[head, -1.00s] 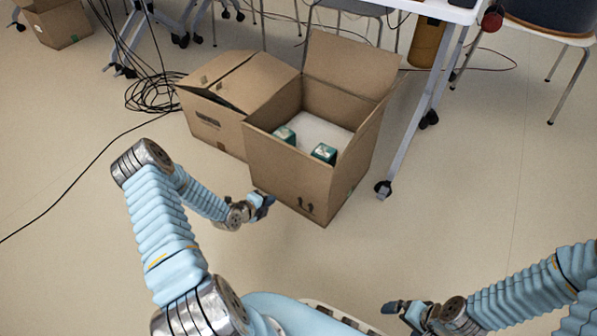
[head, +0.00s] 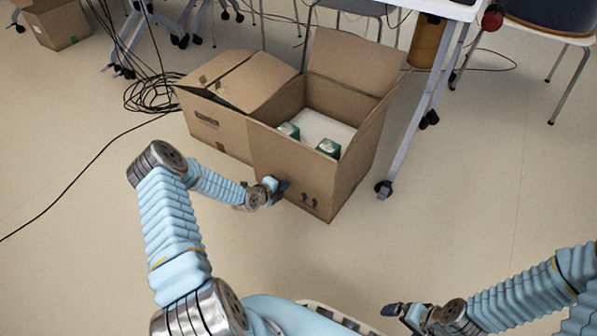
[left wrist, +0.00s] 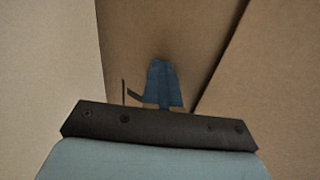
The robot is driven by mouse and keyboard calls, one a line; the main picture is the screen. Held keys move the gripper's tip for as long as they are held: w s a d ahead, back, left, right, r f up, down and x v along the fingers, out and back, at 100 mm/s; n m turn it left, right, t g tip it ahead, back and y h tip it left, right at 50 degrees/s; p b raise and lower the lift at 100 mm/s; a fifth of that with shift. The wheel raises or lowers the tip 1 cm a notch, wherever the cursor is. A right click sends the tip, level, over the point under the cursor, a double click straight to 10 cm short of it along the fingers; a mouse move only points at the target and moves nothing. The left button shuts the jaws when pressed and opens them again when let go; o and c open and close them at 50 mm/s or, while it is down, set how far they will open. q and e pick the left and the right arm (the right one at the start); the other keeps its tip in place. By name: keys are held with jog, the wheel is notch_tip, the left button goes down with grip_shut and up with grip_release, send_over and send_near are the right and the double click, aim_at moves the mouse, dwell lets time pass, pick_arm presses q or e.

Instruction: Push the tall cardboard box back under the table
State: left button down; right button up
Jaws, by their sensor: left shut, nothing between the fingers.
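The tall cardboard box (head: 292,172) stands open on the floor in the head view, with its back flap up. Two teal-and-white packs (head: 328,148) and a pale sheet show inside it. My left gripper (head: 281,187) is shut and empty, at the lower part of the box's near face; it appears to touch it. In the left wrist view, the blue fingers of my left gripper (left wrist: 163,85) point at brown cardboard (left wrist: 205,35) that fills much of the picture. My right gripper (head: 394,309) hangs away from the box at lower right; its jaws are too small to read.
A wider, lower cardboard box (head: 213,128) stands against the tall box's left side. A table leg with a caster (head: 384,188) is close on the right. Chair legs and the table lie behind. Black cables (head: 150,95) coil at left. The floor in front is clear.

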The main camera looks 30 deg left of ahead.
aim_at(288, 180)
pick_arm(q)
jog(key=w, duration=0.2)
jog(key=w+b, duration=0.1)
jog(key=shift+w+d+f, duration=0.1)
jog(key=shift+w+d, duration=0.25)
jog(key=shift+d, duration=0.05)
jog(key=shift+w+d+b, duration=0.15)
jog(key=shift+w+b, duration=0.6)
jog(key=shift+w, duration=0.15)
jog(key=shift+w+d+b, duration=0.2)
jog(key=shift+w+b, duration=0.6)
jog(key=shift+w, duration=0.15)
jog(key=shift+w+d+b, duration=0.15)
jog(key=shift+w+b, duration=0.6)
jog(key=shift+w, duration=0.15)
jog(key=s+a+p, duration=0.1)
jog(key=s+p, duration=0.1)
jog(key=s, duration=0.6)
jog(key=shift+a, duration=0.25)
